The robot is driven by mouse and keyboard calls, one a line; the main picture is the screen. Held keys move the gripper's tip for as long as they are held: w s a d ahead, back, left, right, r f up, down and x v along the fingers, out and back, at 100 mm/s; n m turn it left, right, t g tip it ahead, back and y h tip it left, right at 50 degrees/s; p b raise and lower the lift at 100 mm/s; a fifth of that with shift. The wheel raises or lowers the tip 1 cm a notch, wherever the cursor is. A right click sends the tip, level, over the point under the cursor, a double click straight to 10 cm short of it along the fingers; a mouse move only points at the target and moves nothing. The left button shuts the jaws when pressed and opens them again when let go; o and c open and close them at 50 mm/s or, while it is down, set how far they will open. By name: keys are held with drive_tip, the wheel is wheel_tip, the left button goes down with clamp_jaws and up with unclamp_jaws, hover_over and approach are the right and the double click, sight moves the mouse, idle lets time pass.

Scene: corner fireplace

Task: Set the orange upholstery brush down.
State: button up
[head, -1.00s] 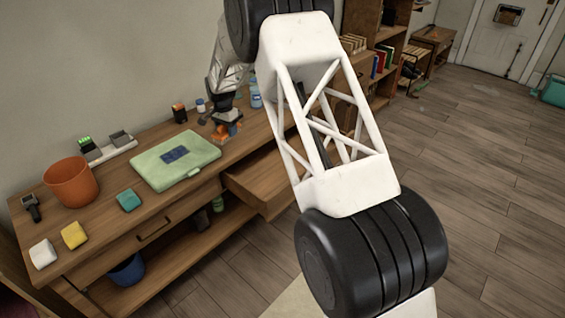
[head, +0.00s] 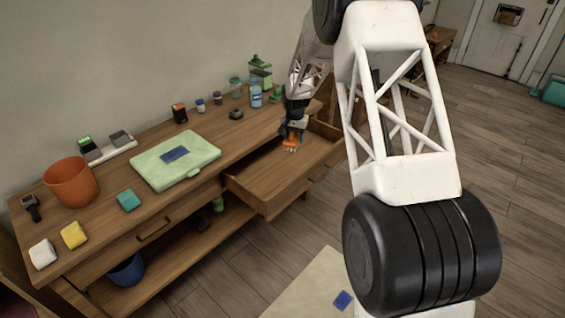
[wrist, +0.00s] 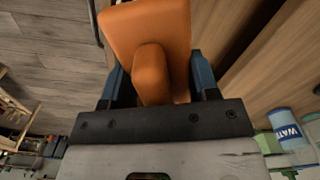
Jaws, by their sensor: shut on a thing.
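The orange upholstery brush (head: 291,140) is in my gripper (head: 293,128), over the open drawer (head: 275,176) of the wooden bench. In the wrist view the brush (wrist: 150,35) sits between the two blue-grey fingers of my gripper (wrist: 160,80), which is shut on it. The brush looks close to the drawer's inside; I cannot tell whether it touches the drawer floor. The drawer shows no other object in its visible part.
A green case (head: 176,160), an orange pot (head: 71,181), a teal block (head: 129,200) and a dark round thing (head: 236,114) stand on the bench top (head: 100,222). A blue-labelled bottle (head: 256,97) stands near my gripper. The drawer's front wall rises beside it.

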drive_tip(key=shift+m, duration=0.5)
drive_tip(key=f, duration=0.1)
drive_tip(key=s+d+f, duration=0.2)
drive_tip(key=shift+f, duration=0.2)
drive_tip(key=s+a+f+m, duration=0.2)
drive_tip(key=a+f, duration=0.4)
drive_tip(key=a, duration=0.4)
drive_tip(key=shift+s+a+f+m, duration=0.15)
drive_tip(key=shift+s+m, duration=0.25)
drive_tip(key=shift+m, duration=0.4)
drive_tip(key=shift+f, duration=0.1)
hover_over(275, 186)
drive_tip(key=shift+s+f, duration=0.1)
drive_tip(key=shift+f, duration=2.95)
drive_tip(key=shift+f, duration=1.85)
drive_tip(key=shift+f, duration=0.15)
